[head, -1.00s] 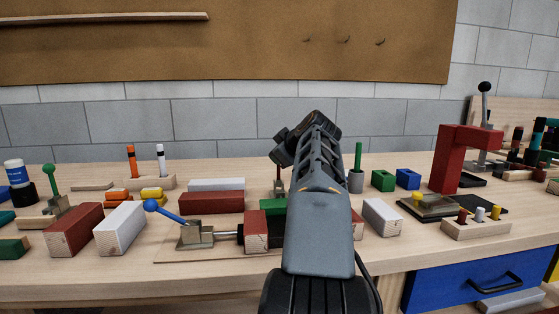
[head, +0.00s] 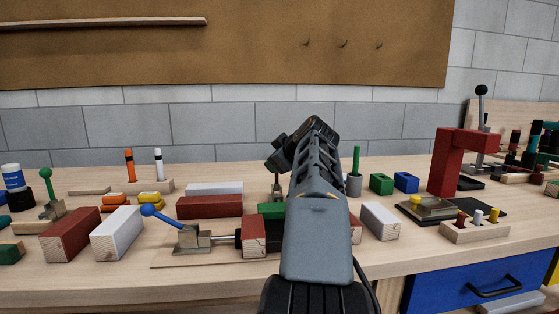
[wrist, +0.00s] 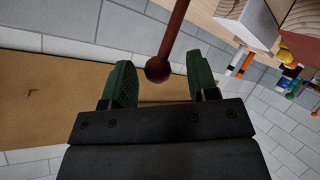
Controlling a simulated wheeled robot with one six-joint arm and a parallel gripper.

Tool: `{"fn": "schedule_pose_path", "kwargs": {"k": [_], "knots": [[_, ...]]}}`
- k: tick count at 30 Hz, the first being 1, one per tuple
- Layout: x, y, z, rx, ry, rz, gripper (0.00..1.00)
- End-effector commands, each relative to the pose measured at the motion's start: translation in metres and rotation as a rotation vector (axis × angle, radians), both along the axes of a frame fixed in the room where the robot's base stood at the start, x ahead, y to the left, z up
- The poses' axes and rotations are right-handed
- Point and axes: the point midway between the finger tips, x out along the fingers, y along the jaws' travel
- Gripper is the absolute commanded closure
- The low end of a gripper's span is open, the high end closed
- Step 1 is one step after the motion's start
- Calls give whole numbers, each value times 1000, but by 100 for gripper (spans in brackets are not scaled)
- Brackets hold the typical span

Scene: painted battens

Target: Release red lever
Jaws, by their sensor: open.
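The red lever is a dark red rod with a round knob (wrist: 158,70) at its end. In the wrist view the knob sits between the two green-padded fingers of my gripper (wrist: 160,78), with space visible on both sides. The gripper is open and not closed on the lever. In the head view my gripper (head: 292,145) is above the bench, and my arm hides most of what is behind it. A short piece of the lever (head: 277,179) shows just left of my arm, below the gripper; its base is mostly hidden.
A blue-handled clamp (head: 162,217) stands front left of my arm, beside red and white blocks (head: 117,233). A tall red bracket (head: 446,160) stands farther right. A corkboard (head: 230,50) is behind.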

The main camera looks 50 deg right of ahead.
Motion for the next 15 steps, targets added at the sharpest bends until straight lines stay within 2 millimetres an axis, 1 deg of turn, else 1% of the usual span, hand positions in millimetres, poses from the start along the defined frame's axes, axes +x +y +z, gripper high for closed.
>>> {"fn": "schedule_pose_path", "kwargs": {"k": [5, 15], "knots": [[-17, 4, 11, -3, -2, -4, 46], [-75, 24, 42, -1, -1, -6, 46]]}}
